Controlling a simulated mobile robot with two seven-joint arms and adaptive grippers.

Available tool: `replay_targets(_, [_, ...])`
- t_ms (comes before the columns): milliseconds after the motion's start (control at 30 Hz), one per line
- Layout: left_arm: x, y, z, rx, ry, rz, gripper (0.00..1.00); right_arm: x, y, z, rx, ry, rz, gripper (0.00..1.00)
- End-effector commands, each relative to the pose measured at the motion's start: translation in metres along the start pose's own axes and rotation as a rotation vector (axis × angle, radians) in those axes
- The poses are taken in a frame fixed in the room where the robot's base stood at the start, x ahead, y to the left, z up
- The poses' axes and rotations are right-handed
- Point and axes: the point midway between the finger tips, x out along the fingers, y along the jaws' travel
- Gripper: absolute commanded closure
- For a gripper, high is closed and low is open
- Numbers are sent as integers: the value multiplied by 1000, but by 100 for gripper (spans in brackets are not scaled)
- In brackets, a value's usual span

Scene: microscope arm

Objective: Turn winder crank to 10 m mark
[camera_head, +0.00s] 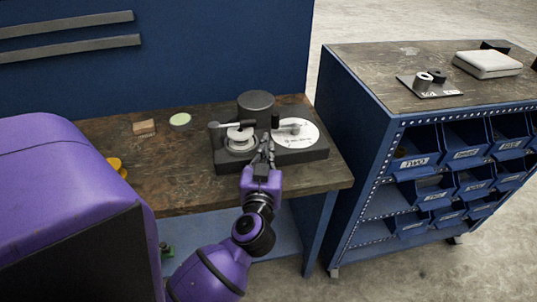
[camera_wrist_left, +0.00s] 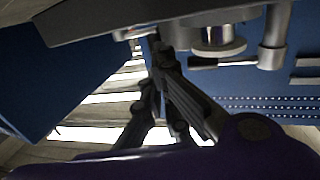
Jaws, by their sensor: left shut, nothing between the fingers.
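The winder (camera_head: 228,160) is a dark base near the table's right end. It carries a pale spool (camera_head: 240,136) at left, a dark cylinder (camera_head: 256,105) behind, and a white dial (camera_head: 304,138) at right. A short arm, perhaps the crank (camera_head: 290,126), lies over the dial; the dial's marks are too small to read. My left gripper (camera_head: 268,142) is shut and empty at the winder's front middle, between spool and dial. Whether it touches the crank cannot be told. The left wrist view shows my closed fingers (camera_wrist_left: 160,50) beside the spool (camera_wrist_left: 222,44). My right gripper is not in view.
The wooden table (camera_head: 195,190) also holds a small wooden block (camera_head: 145,127), a pale green disc (camera_head: 180,119) and a yellow item (camera_head: 117,166).

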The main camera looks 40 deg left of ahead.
Motion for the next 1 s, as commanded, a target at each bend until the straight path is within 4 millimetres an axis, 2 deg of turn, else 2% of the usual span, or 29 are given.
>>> replay_targets(33, [12,1,-1,-1,3,-1,100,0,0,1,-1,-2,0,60])
replay_targets(200, [48,0,0,0,2,-1,100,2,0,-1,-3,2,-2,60])
replay_targets(400, [78,0,0,-1,0,-2,100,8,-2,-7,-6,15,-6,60])
replay_targets(600, [89,0,0,0,0,-1,100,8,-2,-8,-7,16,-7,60])
replay_targets(900, [90,0,0,0,1,0,100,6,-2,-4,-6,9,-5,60])
replay_targets(1000, [91,-1,-2,3,4,11,100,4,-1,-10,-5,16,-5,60])
